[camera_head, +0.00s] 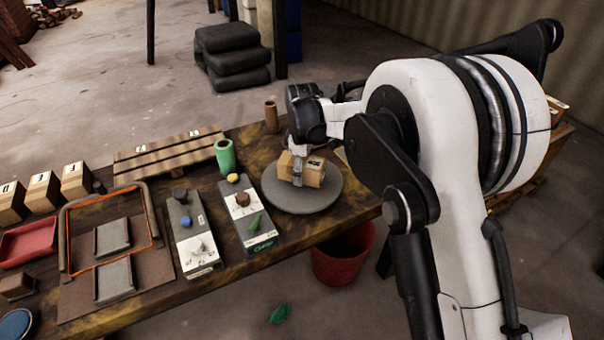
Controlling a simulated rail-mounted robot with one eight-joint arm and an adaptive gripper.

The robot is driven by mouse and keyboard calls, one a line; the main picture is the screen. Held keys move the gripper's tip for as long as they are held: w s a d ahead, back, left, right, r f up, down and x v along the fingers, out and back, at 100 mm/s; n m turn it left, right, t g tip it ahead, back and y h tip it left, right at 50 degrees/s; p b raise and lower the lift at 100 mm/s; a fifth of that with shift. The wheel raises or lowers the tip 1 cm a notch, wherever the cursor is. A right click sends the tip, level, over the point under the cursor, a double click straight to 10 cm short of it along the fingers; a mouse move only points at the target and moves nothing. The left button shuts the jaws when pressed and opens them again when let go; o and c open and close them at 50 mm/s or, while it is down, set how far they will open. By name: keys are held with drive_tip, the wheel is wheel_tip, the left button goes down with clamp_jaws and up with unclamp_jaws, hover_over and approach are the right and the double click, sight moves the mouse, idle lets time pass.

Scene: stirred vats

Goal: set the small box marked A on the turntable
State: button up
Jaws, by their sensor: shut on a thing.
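The turntable (325,199) is a round grey disc near the right end of the workbench. A small cardboard box (313,173) is at the turntable, over its middle. My gripper (297,177) points down and is shut on this box, with a grey finger across its near side. The box has a dark mark on its top, too small to read as a letter. I cannot tell whether the box touches the disc or hangs slightly above it. My arm reaches in from the right.
Two grey control boxes with knobs (192,232) (246,215) stand left of the turntable. A green cylinder (225,156) and a brown tube (271,116) stand behind. Several marked boxes (43,190) line the left. A red bucket (343,258) is on the floor below.

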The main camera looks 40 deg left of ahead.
drive_tip(key=shift+f, duration=0.4)
drive_tip(key=shift+f, duration=0.2)
drive_tip(key=o, duration=1.3)
drive_tip(key=shift+o, duration=0.2)
drive_tip(key=shift+r, duration=0.15)
wheel_tip(320, 180, up, 12)
drive_tip(key=shift+r+p, duration=0.1)
drive_tip(key=shift+p, duration=0.5)
